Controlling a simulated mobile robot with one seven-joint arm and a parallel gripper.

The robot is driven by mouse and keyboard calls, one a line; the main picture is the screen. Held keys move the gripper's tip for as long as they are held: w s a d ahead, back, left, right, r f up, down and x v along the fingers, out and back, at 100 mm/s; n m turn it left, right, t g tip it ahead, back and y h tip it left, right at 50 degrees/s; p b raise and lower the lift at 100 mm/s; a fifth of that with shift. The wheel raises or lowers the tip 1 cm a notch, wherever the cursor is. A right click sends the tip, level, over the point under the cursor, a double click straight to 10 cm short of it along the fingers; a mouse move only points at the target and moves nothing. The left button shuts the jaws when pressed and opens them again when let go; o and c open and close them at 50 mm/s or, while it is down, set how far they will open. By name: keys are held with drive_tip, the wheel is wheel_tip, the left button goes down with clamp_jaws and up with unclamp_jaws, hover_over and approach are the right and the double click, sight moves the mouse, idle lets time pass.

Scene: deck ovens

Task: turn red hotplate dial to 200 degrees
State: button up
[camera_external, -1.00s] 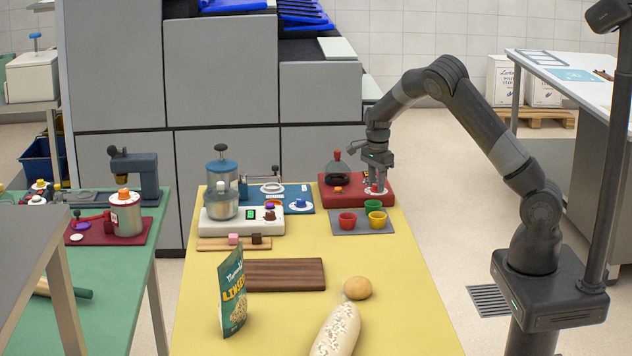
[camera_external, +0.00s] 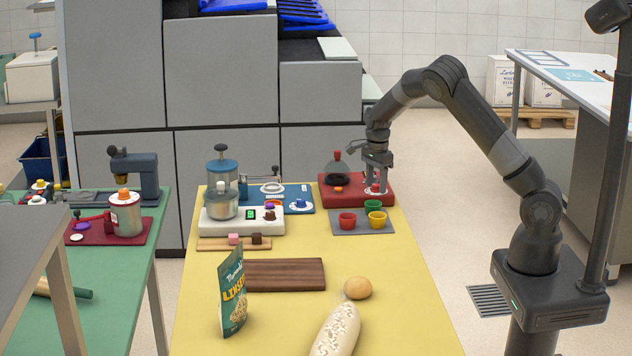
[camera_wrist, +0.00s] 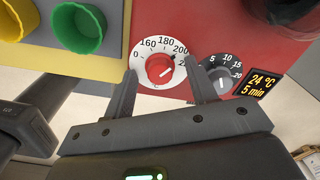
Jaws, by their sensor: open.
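The red hotplate (camera_external: 330,193) stands at the far right end of the yellow table, and its red face fills the upper right of the wrist view (camera_wrist: 225,30). My gripper (camera_wrist: 165,88) is open, with one finger on each side of the dial; contact is not clear. In the external view my gripper (camera_external: 375,185) points down over the hotplate's right part.
A black timer dial (camera_wrist: 218,75) sits close to the right finger. A display (camera_wrist: 260,85) reads 24 °C and 5 min. A flask (camera_external: 337,168) stands on the hotplate's left part. Red, yellow and green cups (camera_external: 375,219) are on a grey mat in front.

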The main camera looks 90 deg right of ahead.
sight(376, 185)
wheel_tip(376, 185, up, 11)
idle(0.6)
drive_tip(key=shift+f, duration=0.1)
idle(0.3)
drive_tip(key=a+r+n+t, duration=0.1)
drive_tip(key=a+r+n, duration=0.3)
drive_tip(key=a, duration=0.5)
drive_tip(key=a+r+n+t+y, duration=0.1)
drive_tip(key=a+r+n, duration=0.2)
drive_tip(key=a+n, duration=0.35)
drive_tip(key=a+r+n+t, duration=0.1)
drive_tip(key=a+r+n, duration=0.25)
drive_tip(key=a, duration=0.65)
drive_tip(key=s+a+n+t, duration=0.1)
drive_tip(key=s+a+n, duration=0.5)
drive_tip(key=a+n, duration=0.2)
drive_tip(key=s+a+r+n+t+h, duration=0.1)
drive_tip(key=s+a+n, duration=0.6)
drive_tip(key=a, duration=0.5)
drive_tip(key=shift+s+a+r+n+t, duration=0.25)
drive_tip(key=shift+a+n+t, duration=0.1)
drive_tip(key=shift+n, duration=0.45)
